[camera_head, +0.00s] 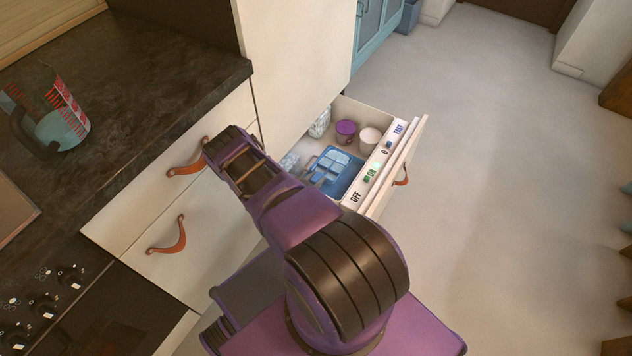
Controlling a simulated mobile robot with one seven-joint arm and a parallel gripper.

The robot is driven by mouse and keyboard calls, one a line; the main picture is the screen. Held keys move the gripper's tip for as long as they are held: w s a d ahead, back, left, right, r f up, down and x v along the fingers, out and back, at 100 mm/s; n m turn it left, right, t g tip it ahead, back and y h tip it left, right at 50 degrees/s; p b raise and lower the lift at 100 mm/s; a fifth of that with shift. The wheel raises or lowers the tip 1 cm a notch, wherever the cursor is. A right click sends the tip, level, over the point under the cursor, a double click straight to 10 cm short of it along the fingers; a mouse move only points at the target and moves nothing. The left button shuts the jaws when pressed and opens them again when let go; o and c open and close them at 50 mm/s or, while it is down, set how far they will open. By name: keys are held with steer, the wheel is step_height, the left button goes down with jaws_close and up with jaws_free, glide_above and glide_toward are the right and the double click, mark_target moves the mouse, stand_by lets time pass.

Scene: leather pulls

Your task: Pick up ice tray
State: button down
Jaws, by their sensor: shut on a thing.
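A blue tray-like thing (345,185), which appears to be the ice tray, lies low in the open drawer (408,150). Paler blue blocks (331,163) show on or in it. My purple and dark arm rises from the bottom of the view and reaches up and left, in front of the drawer's near left part. I cannot make out my gripper or its fingertips; the end of the arm is hidden or cannot be told from the links. Whether anything touches the tray cannot be seen.
A purple cup (345,132) and a whitish cup (370,139) stand behind the tray. The drawer front carries a labelled panel (378,172). Closed drawers with orange leather pulls (180,238) are at left. A measuring jug (58,120) stands on the dark counter. Floor at right is clear.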

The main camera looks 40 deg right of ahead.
steer(key=shift+r+p, duration=0.6)
steer(key=shift+r, duration=2.6)
